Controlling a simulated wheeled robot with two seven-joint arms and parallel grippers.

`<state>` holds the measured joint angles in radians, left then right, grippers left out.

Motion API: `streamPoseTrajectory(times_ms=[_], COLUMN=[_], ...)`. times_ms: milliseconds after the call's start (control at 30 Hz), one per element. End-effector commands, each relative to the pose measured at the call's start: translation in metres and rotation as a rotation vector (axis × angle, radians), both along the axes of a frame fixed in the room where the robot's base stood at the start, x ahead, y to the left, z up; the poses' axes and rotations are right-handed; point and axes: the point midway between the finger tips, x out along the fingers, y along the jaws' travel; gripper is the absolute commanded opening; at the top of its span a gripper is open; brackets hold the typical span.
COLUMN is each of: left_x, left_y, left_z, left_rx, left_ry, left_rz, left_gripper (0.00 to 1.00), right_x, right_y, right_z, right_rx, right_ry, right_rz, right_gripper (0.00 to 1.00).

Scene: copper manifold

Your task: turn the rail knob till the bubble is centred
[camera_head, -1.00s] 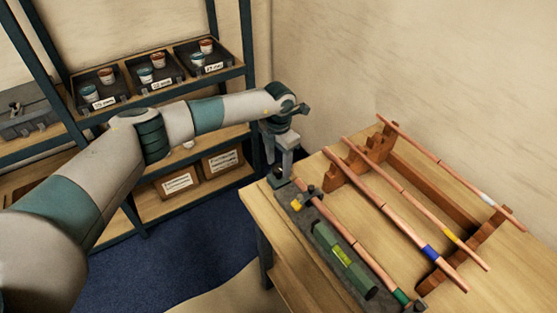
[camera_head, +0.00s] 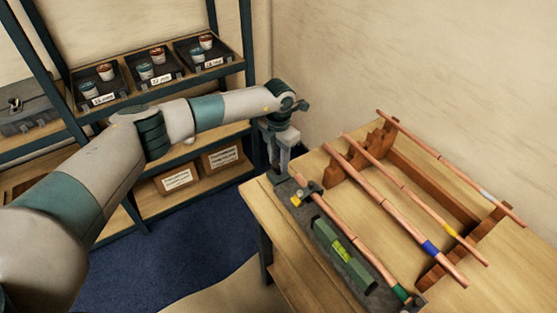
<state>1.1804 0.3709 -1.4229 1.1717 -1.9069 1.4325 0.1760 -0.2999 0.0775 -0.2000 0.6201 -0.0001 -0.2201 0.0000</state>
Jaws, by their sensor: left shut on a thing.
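A dark rail (camera_head: 375,287) lies along the left edge of the wooden table, with a copper pipe (camera_head: 347,230) with a green band held along it. A green spirit level (camera_head: 357,272) sits on the rail beside this pipe. Its yellow-green vial (camera_head: 341,249) faces up, but the bubble is too small to make out. My left gripper (camera_head: 279,177) points down at the rail's far end, its fingers shut on the rail knob, which is mostly hidden between the fingertips. My right gripper is out of view.
Several copper pipes with coloured bands, including a blue-banded one (camera_head: 392,210), rest across wooden racks (camera_head: 465,248) to the right of the rail. A shelf (camera_head: 160,95) with bins of small pots stands behind my left arm. A wall rises behind the table.

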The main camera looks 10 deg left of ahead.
Motion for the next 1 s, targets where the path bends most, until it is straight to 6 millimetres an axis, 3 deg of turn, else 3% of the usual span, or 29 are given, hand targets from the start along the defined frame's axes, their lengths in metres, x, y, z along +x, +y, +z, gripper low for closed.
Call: streamPoseTrajectory(times_ms=[367, 1000], left_x=[0.001, 0.001], left_y=[0.000, 0.000], left_z=[-0.003, -0.002], left_rx=[-0.001, -0.001], left_ry=[-0.002, -0.003], left_rz=[0.214, 0.794], left_gripper=[0.10, 0.10], right_x=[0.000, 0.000], right_y=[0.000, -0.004], right_z=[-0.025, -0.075], right_rx=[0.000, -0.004], right_ry=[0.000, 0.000], right_rz=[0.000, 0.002], right_gripper=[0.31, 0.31])
